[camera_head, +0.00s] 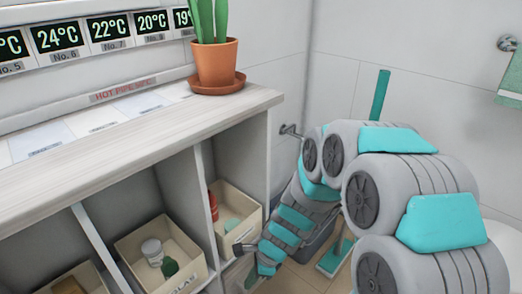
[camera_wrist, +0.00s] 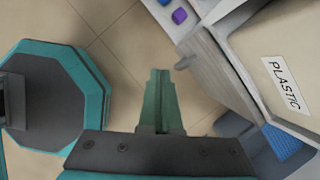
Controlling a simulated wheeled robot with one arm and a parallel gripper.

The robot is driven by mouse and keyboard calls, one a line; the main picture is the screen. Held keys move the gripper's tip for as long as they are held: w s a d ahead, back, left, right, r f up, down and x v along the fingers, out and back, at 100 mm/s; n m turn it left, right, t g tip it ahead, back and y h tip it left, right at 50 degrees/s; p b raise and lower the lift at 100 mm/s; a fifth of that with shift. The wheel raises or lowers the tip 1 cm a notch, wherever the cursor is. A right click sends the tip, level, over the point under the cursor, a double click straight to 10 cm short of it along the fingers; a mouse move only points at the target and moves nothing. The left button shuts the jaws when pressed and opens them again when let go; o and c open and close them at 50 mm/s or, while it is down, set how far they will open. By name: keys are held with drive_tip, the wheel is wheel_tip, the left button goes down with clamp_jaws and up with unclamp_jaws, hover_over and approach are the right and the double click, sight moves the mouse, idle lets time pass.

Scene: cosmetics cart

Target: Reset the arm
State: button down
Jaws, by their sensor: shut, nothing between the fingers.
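My grey and teal arm (camera_head: 385,190) bends down in front of the shelf unit in the head view. Its lower end hangs near the right end of the unit. In the wrist view my gripper (camera_wrist: 159,75) shows its two teal fingers pressed together, with nothing between them. They point over bare tile floor. The fingertips are small and hard to make out in the head view.
A shelf unit (camera_head: 130,160) holds bins (camera_head: 160,250) with small items. A potted cactus (camera_head: 216,62) stands on top. A bin labelled PLASTIC (camera_wrist: 282,62) is right of my gripper. Open floor (camera_wrist: 120,50) lies beyond the fingers. A teal-handled tool (camera_head: 380,95) stands behind my arm.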

drive_tip(key=s+d+r+n, duration=0.3)
drive_tip(key=s+r+n, duration=0.1)
drive_tip(key=r+n, duration=0.15)
drive_tip(key=s+d+r+n, duration=0.4)
drive_tip(key=r, duration=0.2)
drive_tip(key=s+d+r+n+h, duration=0.2)
drive_tip(key=s+d+r+n, duration=0.1)
drive_tip(key=s+d, duration=0.3)
drive_tip(key=s+d+r+n+g+h, duration=0.1)
drive_tip(key=s+d+r+n+h, duration=0.1)
drive_tip(key=s+d+r+n, duration=0.2)
drive_tip(key=s+d+r, duration=0.1)
drive_tip(key=s+d, duration=0.1)
drive_tip(key=s, duration=0.1)
drive_tip(key=shift+d, duration=0.35)
drive_tip(key=shift+s, duration=0.1)
